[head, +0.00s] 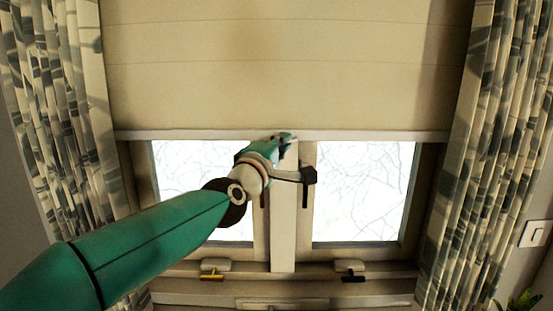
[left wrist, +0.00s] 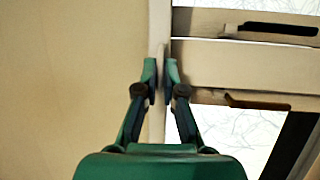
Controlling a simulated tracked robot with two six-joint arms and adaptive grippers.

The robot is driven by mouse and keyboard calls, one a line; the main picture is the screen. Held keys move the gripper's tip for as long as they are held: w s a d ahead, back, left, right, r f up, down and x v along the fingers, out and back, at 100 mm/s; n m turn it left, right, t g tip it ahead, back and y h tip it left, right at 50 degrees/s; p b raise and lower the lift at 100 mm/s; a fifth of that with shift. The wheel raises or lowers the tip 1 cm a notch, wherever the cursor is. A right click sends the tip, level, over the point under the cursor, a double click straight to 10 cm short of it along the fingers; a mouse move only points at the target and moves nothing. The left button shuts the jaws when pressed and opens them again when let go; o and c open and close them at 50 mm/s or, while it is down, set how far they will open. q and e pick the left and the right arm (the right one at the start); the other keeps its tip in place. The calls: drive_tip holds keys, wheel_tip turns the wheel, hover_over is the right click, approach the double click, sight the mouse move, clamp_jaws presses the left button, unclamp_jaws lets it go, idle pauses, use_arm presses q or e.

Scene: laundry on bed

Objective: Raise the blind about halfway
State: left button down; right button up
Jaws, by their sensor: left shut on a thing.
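The cream blind (head: 290,65) hangs over the upper part of the window, and its pale bottom bar (head: 380,136) runs level across the frame. Bare panes show below the bar. My left gripper (head: 286,138) reaches up to the middle of the bar. In the left wrist view, the fingers of my left gripper (left wrist: 162,82) are shut on the bottom bar (left wrist: 159,30), one on each side. The blind cloth (left wrist: 70,80) fills the left of that view. The top of the blind is out of view. My right gripper is not in view.
Patterned curtains hang at the left (head: 60,110) and right (head: 490,130) of the window. The window's panes (head: 362,190) and middle post (head: 283,235) lie behind my arm. Window latches (head: 350,270) sit low down. A light switch (head: 535,234) is at the far right.

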sight(292, 119)
use_arm(q)
drive_tip(key=shift+d+r+p, duration=0.15)
drive_tip(key=shift+r+p, duration=0.8)
drive_tip(key=shift+r, duration=0.85)
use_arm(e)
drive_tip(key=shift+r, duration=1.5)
use_arm(q)
drive_tip(key=c, duration=1.3)
unclamp_jaws()
drive_tip(key=shift+d, duration=0.1)
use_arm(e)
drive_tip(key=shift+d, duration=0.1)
use_arm(q)
drive_tip(key=v, duration=1.2)
drive_tip(key=shift+f, duration=0.1)
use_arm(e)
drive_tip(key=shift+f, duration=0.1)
